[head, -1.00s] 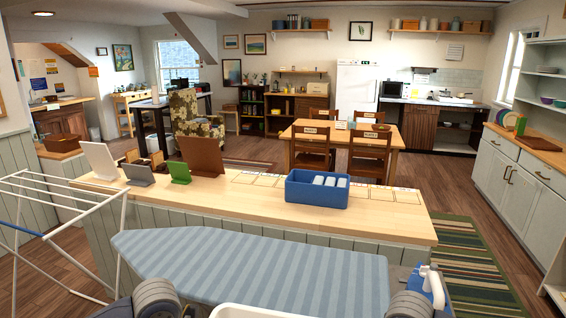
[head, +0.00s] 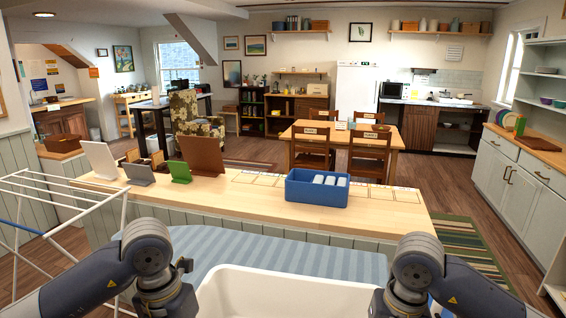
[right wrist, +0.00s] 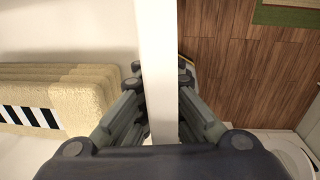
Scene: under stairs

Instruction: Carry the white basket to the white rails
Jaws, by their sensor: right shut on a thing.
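The white basket (head: 290,289) is at the bottom of the head view, in front of me, its near part cut off by the frame. My right gripper (right wrist: 160,88) is shut on the basket's rim (right wrist: 158,40), with one finger on each side of it. A cream towel with a black and white striped band (right wrist: 60,100) lies inside. My left gripper (head: 180,290) is at the basket's left side; its fingertips are not clear enough to show its grip. The white rails (head: 70,215) of a drying rack stand at the left.
A striped ironing board (head: 210,250) lies just beyond and under the basket. Behind it is a wooden counter (head: 240,200) with a blue bin (head: 317,188) and several small stands. A green striped rug (head: 465,245) and open floor lie to the right.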

